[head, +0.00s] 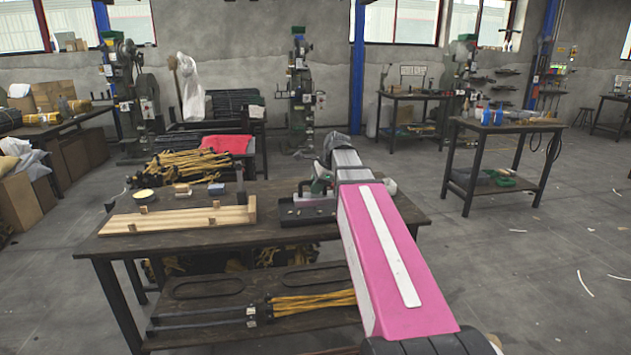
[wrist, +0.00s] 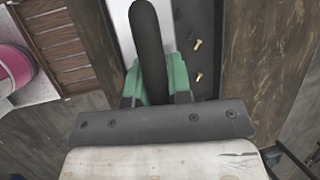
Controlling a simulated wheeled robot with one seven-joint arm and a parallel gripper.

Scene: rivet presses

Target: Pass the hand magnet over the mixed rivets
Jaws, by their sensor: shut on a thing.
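The hand magnet shows in the wrist view as a black rounded handle (wrist: 147,45) over a pale bar. My gripper (wrist: 150,82) has green fingers on both sides of the handle and is shut on it. In the head view my gripper (head: 321,183) is at the right end of the workbench, just behind a dark tray (head: 308,218). The pale bar shows close to the tray; I cannot tell whether it touches. A few brass rivets (wrist: 198,45) lie on the dark tray surface in the wrist view, to the right of the handle and apart from it.
A wooden board with small blocks (head: 180,219) lies left of the tray on the workbench (head: 265,238). A round tin (head: 144,195) and small boxes (head: 182,189) are behind it. A side table with blue bottles (head: 486,117) stands at the right.

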